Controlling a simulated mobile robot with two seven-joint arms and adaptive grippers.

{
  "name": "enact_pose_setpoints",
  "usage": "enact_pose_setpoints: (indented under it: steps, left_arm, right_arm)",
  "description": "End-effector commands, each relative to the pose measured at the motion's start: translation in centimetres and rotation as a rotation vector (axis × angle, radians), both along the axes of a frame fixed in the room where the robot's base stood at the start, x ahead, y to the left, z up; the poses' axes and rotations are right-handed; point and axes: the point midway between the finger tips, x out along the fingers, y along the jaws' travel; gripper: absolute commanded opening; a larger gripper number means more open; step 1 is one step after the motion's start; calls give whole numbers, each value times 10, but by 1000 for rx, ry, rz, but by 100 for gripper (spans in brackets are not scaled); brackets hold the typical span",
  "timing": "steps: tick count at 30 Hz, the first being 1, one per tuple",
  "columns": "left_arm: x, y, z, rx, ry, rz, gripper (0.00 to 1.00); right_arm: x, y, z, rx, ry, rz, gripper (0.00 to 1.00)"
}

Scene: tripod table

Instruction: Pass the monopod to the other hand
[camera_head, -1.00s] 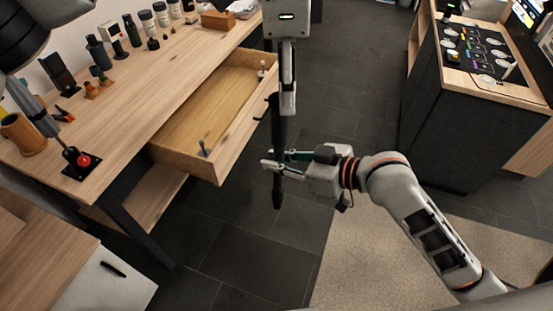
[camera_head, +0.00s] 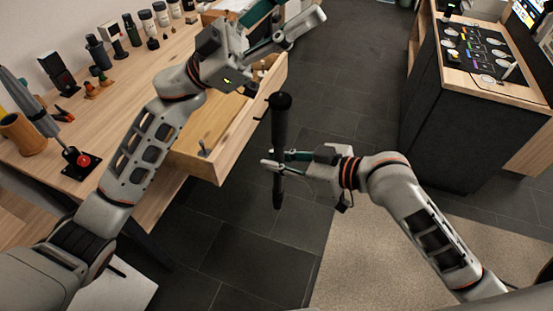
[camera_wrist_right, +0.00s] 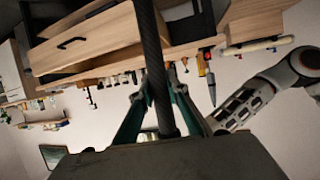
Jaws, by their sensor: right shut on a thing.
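The monopod (camera_head: 279,130) is a dark, slim pole with a wider top end. It stands nearly upright in the air in front of the drawer. My right gripper (camera_head: 277,164) is shut around its lower part. In the right wrist view the pole (camera_wrist_right: 154,60) passes up between the right fingers (camera_wrist_right: 160,100). My left gripper (camera_head: 283,22) is open and empty, above the monopod's top and apart from it. The fingers' contact on the pole is partly hidden in the head view.
An open wooden drawer (camera_head: 238,135) juts from the workbench (camera_head: 140,80) just left of the monopod. Bottles and small tools stand on the bench, with a red button (camera_head: 83,160) near its front. A dark counter (camera_head: 455,120) stands at right. The floor between is clear.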

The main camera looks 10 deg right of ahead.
Motion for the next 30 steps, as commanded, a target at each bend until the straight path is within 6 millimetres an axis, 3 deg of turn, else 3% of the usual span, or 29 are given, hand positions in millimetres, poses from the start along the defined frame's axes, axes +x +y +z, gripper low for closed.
enact_pose_setpoints:
  steps: [6, 10, 15, 23, 30]
  left_arm:
    - [55, 47, -79, -118, 199, 353, 41]
    - [75, 75, -132, -116, 304, 540, 41]
    - [87, 110, -206, -59, 433, 751, 41]
    - [75, 160, -321, 108, 608, 1007, 41]
    - [34, 202, -423, 325, 750, 1174, 41]
  right_arm:
    - [0, 0, 2, 2, -2, 0, 0]
    - [0, 0, 2, 2, -2, 0, 0]
    - [0, 0, 2, 2, -2, 0, 0]
    - [0, 0, 2, 2, -2, 0, 0]
    - [0, 0, 2, 2, -2, 0, 0]
